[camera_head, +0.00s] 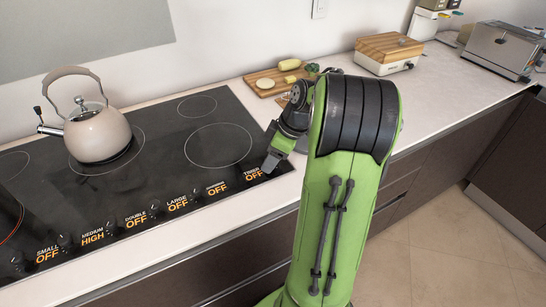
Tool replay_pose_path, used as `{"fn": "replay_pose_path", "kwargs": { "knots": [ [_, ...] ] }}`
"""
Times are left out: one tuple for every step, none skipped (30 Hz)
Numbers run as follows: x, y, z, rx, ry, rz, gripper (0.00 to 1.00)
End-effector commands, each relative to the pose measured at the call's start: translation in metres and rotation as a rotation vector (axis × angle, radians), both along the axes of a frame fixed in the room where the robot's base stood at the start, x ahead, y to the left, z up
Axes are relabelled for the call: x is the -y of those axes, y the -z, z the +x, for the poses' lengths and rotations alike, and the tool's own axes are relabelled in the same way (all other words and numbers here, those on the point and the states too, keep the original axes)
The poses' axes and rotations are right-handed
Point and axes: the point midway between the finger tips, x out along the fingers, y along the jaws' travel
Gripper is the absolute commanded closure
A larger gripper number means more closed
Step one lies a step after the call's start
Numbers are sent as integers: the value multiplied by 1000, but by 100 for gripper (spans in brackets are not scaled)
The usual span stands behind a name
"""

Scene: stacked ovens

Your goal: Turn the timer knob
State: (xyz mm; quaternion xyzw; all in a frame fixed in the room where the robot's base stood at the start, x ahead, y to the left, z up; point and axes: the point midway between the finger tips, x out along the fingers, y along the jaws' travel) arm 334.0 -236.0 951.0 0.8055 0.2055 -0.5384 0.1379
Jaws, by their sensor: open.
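The black stovetop (165,115) has a row of small dark knobs along its front edge, each beside an orange display. The timer display (254,174) reads "TIMER OFF" at the right end of the row. The timer knob is dark on dark and hard to make out. My gripper (271,163) is open and points down at the right end of the row, just right of and above the timer display. Its fingers are small in view, and I cannot tell whether they touch the knob.
A kettle (97,136) stands on the left of the stovetop. A cutting board (258,87) with food lies behind my arm. A wooden-topped box (388,53) and a toaster (500,49) stand farther right. The medium display (92,237) reads HIGH.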

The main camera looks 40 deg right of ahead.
Motion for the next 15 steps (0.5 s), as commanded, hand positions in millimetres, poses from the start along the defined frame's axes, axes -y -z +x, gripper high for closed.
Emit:
{"fn": "replay_pose_path", "kwargs": {
  "knots": [
    [0, 0, 0, 0, 0, 0, 44],
    [0, -1, 0, 0, 0, 0, 47],
    [0, -1, 0, 0, 0, 0, 53],
    [0, -1, 0, 0, 1, 0, 58],
    [0, -1, 0, 0, 0, 0, 63],
    [0, -1, 0, 0, 1, 0, 69],
    [0, -1, 0, 0, 1, 0, 73],
    [0, -1, 0, 0, 1, 0, 78],
    [0, -1, 0, 0, 1, 0, 84],
    [0, -1, 0, 0, 1, 0, 89],
    [0, -1, 0, 0, 1, 0, 93],
    [0, -1, 0, 0, 1, 0, 99],
    [0, -1, 0, 0, 1, 0, 100],
    [0, -1, 0, 0, 1, 0, 100],
    [0, -1, 0, 0, 3, 0, 100]
  ]
}}
